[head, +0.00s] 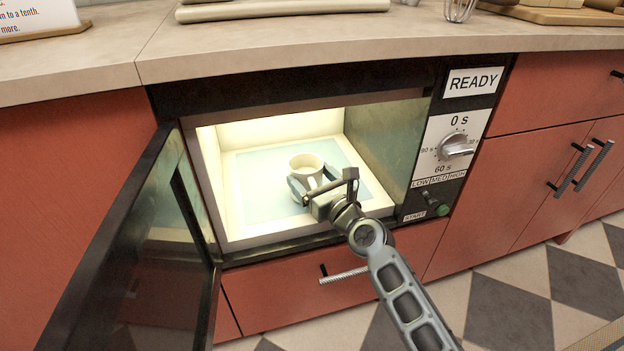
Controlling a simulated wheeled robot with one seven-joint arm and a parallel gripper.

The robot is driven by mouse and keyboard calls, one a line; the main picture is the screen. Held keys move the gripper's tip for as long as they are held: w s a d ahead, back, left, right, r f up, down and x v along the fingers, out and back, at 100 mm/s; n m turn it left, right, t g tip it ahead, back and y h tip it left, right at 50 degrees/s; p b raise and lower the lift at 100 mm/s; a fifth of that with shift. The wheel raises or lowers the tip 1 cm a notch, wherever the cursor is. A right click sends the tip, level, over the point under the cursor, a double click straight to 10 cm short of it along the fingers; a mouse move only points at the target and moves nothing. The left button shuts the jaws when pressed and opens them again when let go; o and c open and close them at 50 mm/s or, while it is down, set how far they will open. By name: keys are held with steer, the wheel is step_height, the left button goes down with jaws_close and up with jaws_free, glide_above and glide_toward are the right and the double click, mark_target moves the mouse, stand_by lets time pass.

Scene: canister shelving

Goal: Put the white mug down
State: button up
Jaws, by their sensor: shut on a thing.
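The white mug (306,166) is upright inside the lit microwave, over the pale blue square on its floor. My gripper (312,184) reaches in through the open front and is shut on the mug, with a dark finger on each side of it. The mug's handle faces my gripper. I cannot tell whether the mug's base touches the microwave floor (258,197), since the gripper hides part of it.
The microwave door (150,240) stands open at the left. The control panel (455,145) at the right reads READY and 0 s. A counter (300,45) runs above, and a drawer handle (345,276) sticks out below. Floor space shows around the mug.

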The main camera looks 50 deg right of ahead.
steer(key=o, duration=1.3)
steer(key=shift+f, duration=0.15)
